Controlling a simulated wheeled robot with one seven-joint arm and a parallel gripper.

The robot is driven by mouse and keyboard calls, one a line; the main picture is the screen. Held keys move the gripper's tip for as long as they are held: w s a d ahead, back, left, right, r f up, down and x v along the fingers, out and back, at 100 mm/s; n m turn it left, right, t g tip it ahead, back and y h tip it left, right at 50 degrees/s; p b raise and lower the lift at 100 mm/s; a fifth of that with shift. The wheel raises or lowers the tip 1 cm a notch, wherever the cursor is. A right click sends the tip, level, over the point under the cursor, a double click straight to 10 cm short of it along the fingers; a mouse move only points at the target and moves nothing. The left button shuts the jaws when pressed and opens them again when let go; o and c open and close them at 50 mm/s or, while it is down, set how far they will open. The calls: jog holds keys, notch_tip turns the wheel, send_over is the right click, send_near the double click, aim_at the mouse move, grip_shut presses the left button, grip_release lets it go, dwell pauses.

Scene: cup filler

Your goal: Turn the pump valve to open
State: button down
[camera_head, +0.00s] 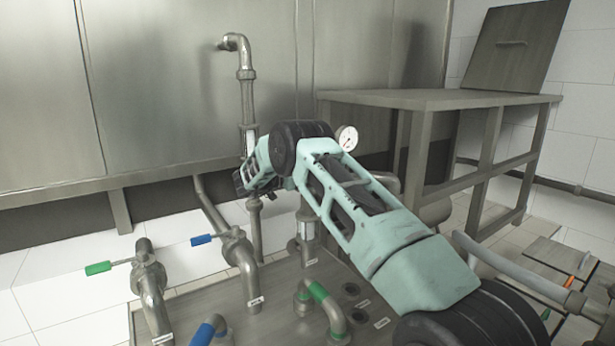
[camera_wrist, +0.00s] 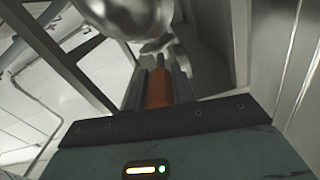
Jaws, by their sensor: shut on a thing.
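My gripper (camera_wrist: 158,78) is shut on an orange valve handle (camera_wrist: 157,92), which lies between its two dark fingers in the wrist view. A shiny rounded metal pipe or valve body (camera_wrist: 130,15) is just past the fingertips, joined to the handle's far end. In the head view my arm reaches from lower right to the middle of the picture. The orange handle is hidden there behind my arm and wrist. I cannot tell the valve's exact angle.
A valve with a green handle (camera_head: 98,268) and one with a blue handle (camera_head: 202,240) stand at the left on pipes. A pressure gauge (camera_head: 347,138) shows beside my arm. A metal tank (camera_head: 180,90) is behind, a table (camera_head: 430,100) at the right.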

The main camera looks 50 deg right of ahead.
jog(key=shift+r, duration=0.1)
jog(key=c, duration=1.2)
grip_release()
jog(key=shift+w, duration=0.1)
jog(key=shift+b+v, duration=2.65)
jog(key=shift+v, duration=6)
